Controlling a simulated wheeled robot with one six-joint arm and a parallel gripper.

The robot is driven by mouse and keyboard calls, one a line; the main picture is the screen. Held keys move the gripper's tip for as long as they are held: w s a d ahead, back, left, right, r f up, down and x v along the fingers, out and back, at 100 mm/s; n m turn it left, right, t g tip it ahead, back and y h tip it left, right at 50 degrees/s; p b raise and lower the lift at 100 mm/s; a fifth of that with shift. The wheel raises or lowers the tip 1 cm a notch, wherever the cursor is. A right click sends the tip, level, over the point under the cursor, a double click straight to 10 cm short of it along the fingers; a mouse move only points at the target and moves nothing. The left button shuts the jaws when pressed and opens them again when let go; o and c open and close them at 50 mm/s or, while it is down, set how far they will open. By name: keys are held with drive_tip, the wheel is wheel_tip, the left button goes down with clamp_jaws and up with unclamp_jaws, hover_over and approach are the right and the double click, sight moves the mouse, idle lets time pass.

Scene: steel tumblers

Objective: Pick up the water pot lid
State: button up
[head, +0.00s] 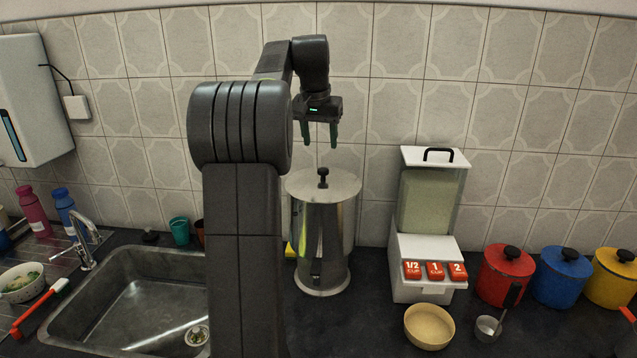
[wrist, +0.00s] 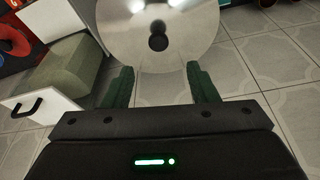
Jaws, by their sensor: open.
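The water pot lid (head: 335,184) is a round, shiny steel disc with a black knob (head: 323,177) in its middle. It sits on top of the tall steel water pot (head: 322,245) on the counter. My gripper (head: 320,146) is open and empty, pointing down above the lid, with a gap between its fingertips and the knob. In the wrist view the lid (wrist: 180,40) and its knob (wrist: 157,42) lie beyond the open fingers of my gripper (wrist: 160,80), with the knob roughly centred between them. My arm hides part of the counter left of the pot.
A rice dispenser (head: 428,215) stands right of the pot, with a yellow bowl (head: 429,326) and small metal cup (head: 488,328) in front. Red (head: 505,275), blue (head: 561,277) and yellow (head: 612,278) canisters are farther right. A sink (head: 135,300) is at left. The tiled wall (head: 400,100) is behind.

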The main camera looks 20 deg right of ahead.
sight(323, 170)
drive_tip(key=x, duration=0.3)
drive_tip(key=shift+w+f, duration=0.1)
drive_tip(key=shift+f, duration=0.2)
drive_tip(key=shift+s+p+x, duration=0.15)
drive_tip(key=shift+p+x, duration=0.1)
drive_tip(key=shift+x, duration=1.1)
drive_tip(key=shift+s+p+x, duration=0.15)
drive_tip(key=shift+p+x, duration=0.05)
drive_tip(key=shift+x, duration=1.15)
drive_tip(key=shift+c, duration=0.4)
clamp_jaws()
